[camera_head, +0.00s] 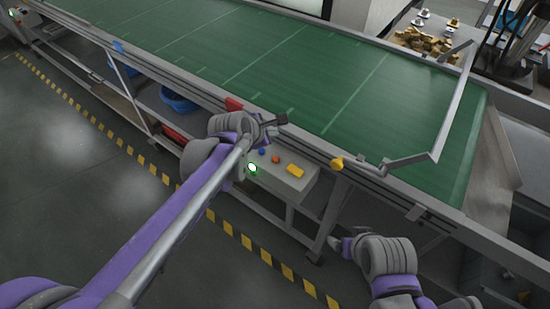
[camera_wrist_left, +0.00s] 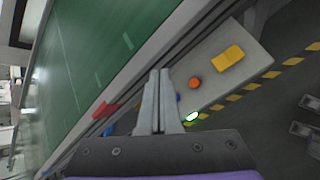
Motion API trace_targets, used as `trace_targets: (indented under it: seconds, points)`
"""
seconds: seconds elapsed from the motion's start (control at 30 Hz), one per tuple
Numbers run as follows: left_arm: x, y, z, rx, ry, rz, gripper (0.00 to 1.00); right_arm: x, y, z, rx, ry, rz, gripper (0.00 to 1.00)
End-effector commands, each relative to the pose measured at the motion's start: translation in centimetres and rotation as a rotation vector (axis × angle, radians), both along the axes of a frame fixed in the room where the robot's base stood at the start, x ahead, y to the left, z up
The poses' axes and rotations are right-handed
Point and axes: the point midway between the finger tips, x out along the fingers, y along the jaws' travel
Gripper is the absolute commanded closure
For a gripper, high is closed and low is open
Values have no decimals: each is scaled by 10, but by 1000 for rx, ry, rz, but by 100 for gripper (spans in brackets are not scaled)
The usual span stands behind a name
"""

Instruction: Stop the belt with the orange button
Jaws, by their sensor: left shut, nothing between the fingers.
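The orange button (camera_head: 276,159) sits on a light grey control box at the front side of the belt (camera_head: 290,60), between a blue button (camera_head: 262,151) and a yellow part (camera_head: 295,170). In the left wrist view the orange button (camera_wrist_left: 194,83) lies just right of my shut fingertips. My left gripper (camera_head: 280,119) is shut and empty, above the box near the belt's edge; it also shows in the left wrist view (camera_wrist_left: 158,75). They look apart, though the exact height gap cannot be told. My right gripper (camera_head: 335,243) is low beside the conveyor frame, small and partly hidden.
A lit green-white button (camera_head: 252,168) is on the box. A red block (camera_head: 234,104) is on the belt's front rail. A metal guide bar (camera_head: 445,120) crosses the belt's right end. Blue bins (camera_head: 179,99) are under the belt. Yellow-black tape (camera_head: 225,225) marks open floor.

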Motion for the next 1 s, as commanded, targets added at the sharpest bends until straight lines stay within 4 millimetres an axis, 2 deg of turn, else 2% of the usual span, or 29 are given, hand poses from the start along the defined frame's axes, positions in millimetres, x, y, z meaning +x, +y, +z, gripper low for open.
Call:
trace_targets:
  seconds: [0.37,0.57,0.9,1.0]
  points:
    - [-1,0,-8,3,1,-2,100,-2,0,-6,0,4,0,11]
    - [-2,0,-30,3,3,-2,100,-7,0,-22,0,13,0,11]
    - [-2,0,-78,3,1,-2,100,-16,0,-58,0,30,0,11]
    - [-1,1,-86,3,0,-2,100,-17,0,-64,0,32,0,11]
